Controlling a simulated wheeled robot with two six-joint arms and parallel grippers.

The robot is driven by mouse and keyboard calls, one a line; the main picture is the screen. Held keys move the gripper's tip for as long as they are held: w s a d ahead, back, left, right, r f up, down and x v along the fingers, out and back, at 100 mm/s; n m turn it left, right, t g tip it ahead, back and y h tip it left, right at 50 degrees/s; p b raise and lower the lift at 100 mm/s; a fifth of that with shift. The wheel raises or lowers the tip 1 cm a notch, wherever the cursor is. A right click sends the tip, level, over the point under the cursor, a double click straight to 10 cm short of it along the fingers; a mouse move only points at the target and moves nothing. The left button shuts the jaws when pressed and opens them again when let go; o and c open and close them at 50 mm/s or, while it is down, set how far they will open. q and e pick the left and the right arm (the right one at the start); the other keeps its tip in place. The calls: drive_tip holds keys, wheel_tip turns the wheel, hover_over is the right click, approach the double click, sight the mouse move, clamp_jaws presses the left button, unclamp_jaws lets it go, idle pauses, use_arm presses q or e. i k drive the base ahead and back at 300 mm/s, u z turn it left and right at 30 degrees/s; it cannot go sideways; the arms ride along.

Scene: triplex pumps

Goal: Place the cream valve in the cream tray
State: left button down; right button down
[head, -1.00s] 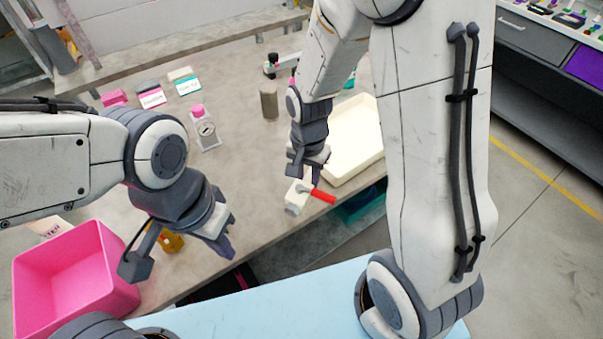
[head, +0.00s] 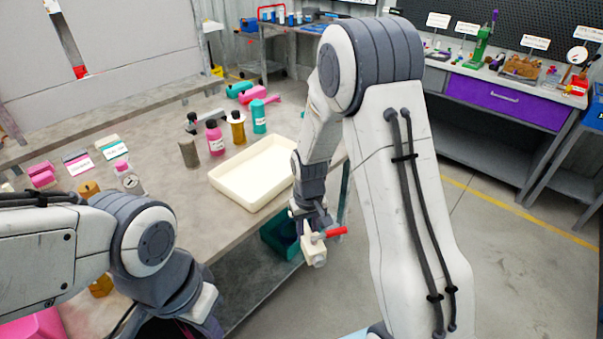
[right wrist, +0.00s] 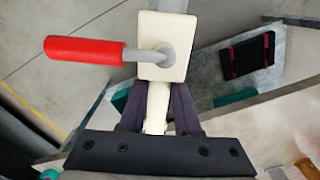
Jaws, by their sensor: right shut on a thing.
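The cream valve (head: 313,248) has a red handle and hangs in my right gripper (head: 308,218), in front of the table's near right edge. In the right wrist view the valve's cream body (right wrist: 166,45) and red lever stand out between the dark fingers of my right gripper (right wrist: 158,108), which is shut on it. The cream tray (head: 255,172) lies on the table, behind and left of the valve, and looks empty. My left gripper (head: 195,325) is at the bottom left, mostly cut off or hidden by its arm, so its jaws cannot be made out.
Several bottles, including a pink one (head: 215,138) and a teal one (head: 259,117), stand behind the tray. A grey cylinder (head: 189,153) stands at its left. A teal bin (head: 280,235) sits below the table edge. A pink bin (head: 35,325) is at the lower left.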

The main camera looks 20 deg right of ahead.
sight(281, 172)
drive_tip(key=z, duration=2)
drive_tip(key=i, duration=2.15)
drive_tip(key=u, duration=2.9)
drive_tip(key=i, duration=0.45)
drive_tip(key=u, duration=0.05)
